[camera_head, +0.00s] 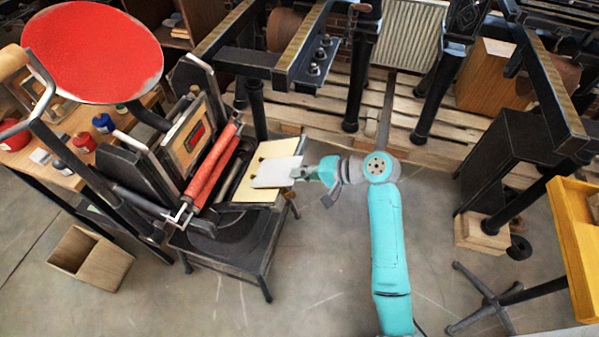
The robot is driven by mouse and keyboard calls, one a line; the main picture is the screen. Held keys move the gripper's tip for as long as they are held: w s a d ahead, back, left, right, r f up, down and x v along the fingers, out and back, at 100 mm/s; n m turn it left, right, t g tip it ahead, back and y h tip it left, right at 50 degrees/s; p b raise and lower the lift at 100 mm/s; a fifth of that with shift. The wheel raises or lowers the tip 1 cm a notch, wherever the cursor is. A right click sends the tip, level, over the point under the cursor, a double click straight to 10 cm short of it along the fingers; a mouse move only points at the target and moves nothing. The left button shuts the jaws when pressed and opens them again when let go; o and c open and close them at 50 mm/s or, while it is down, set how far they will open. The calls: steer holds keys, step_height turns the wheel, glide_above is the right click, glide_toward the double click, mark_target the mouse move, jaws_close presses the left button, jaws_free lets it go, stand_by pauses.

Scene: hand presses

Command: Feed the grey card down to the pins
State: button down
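The light grey card (276,172) is over the cream-coloured sheet (283,148) on the bed of the hand press. My gripper (299,174) is at the card's right edge and appears shut on it. The fingertips are small in this view and partly merge with the card's edge. Small dark marks on the cream sheet near the card may be the pins, but they are too small to tell. I cannot tell whether the card touches the sheet or is held just above it.
The press's red rollers (212,165) and upright frame stand left of the card, with a red ink disc (92,52) above. A wooden box (90,260) is on the floor at lower left. Dark presses stand behind and right. Floor near my arm is clear.

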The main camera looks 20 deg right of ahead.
steer(key=shift+s, duration=0.1)
steer(key=c, duration=1.2)
jaws_free()
steer(key=shift+c, duration=0.2)
steer(key=shift+c, duration=0.4)
steer(key=shift+s+d, duration=0.1)
steer(key=shift+v, duration=2.05)
steer(key=shift+r, duration=0.1)
steer(key=v, duration=0.4)
